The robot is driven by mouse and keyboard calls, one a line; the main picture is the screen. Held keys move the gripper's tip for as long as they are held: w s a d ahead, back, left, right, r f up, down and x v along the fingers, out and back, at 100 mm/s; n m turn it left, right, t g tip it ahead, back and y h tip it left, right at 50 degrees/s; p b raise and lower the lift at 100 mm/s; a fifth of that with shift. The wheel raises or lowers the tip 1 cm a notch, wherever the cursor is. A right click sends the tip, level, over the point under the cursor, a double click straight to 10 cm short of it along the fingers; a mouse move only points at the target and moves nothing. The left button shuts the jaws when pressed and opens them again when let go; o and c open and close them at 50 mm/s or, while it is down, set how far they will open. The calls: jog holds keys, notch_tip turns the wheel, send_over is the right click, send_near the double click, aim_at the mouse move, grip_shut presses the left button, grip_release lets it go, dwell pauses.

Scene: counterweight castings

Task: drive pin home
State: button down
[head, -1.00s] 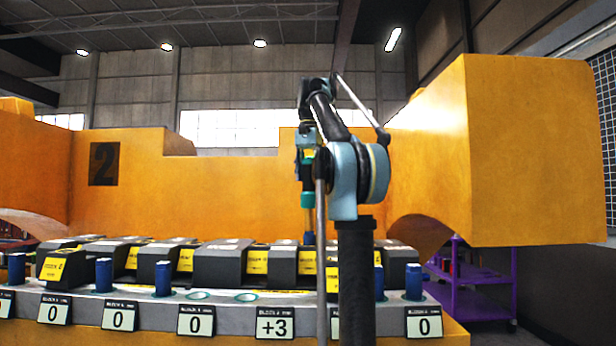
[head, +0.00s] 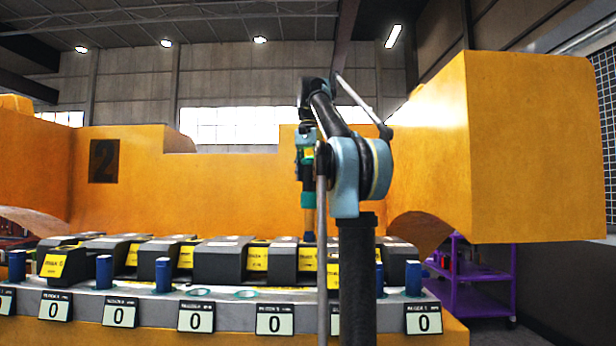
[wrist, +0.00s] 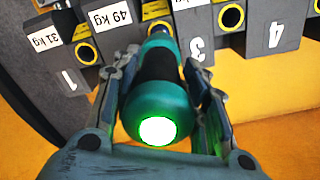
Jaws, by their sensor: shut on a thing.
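My gripper (wrist: 160,115) is shut on a teal-and-black handled tool (wrist: 158,105), whose rounded end glows green toward the wrist camera. In the head view, the tool (head: 308,185) hangs upright below my gripper (head: 307,150). A blue end (head: 308,237) shows under it among the dark blocks; I cannot tell whether this is a pin or the tool's tip. Blue pins (head: 163,274) stand upright along the grey front ledge (head: 205,306). The display (head: 274,320) near the middle reads 0, as do the other readable ones.
Dark blocks (head: 220,262) with yellow labels line the ledge. In the wrist view, blocks (wrist: 262,35) have yellow-ringed holes (wrist: 228,20). A large orange casting (head: 535,150) rises at right, and a purple cart (head: 470,290) stands behind it. My arm hides part of the row.

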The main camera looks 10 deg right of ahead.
aim_at(309, 184)
jog(key=shift+f, duration=1.9)
dwell(1.9)
jog(key=shift+r, duration=5)
